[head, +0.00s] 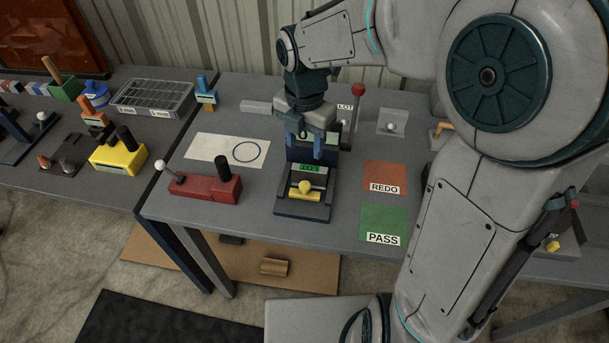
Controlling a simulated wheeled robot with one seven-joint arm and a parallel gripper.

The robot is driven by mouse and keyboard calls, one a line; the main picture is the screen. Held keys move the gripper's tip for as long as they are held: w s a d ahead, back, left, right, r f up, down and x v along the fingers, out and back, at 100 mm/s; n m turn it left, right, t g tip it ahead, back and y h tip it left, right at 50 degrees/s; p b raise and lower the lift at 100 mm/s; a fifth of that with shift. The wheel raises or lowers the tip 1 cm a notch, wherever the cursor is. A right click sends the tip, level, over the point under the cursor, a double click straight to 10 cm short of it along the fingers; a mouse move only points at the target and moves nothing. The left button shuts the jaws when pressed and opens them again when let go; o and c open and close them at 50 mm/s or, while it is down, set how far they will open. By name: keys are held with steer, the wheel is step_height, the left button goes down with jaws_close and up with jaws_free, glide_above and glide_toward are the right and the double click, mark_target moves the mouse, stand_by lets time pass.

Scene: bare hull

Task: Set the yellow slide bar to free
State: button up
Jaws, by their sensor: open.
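A dark blue device (303,207) stands on the grey table with a small green display (308,169) on it. A yellow bar with a round knob (304,188) lies across its front part. I cannot read any free marking for the bar. My gripper (318,149) hangs over the back of this device, pointing down, with its blue fingers apart. The fingers are behind and above the yellow knob and do not touch it. The gripper and wrist hide part of the device's back.
A red box (205,189) with a lever and black knob stands left of the device. A red-knobbed lever (357,92) rises behind right. Flat REDO (385,176) and PASS (384,225) mats lie to the right. A white sheet (213,149) lies back left.

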mark_target(304, 185)
step_height(304, 185, down, 14)
steer(key=shift+r, duration=0.2)
stand_by(0.4)
jaws_close()
steer(key=shift+s, duration=0.1)
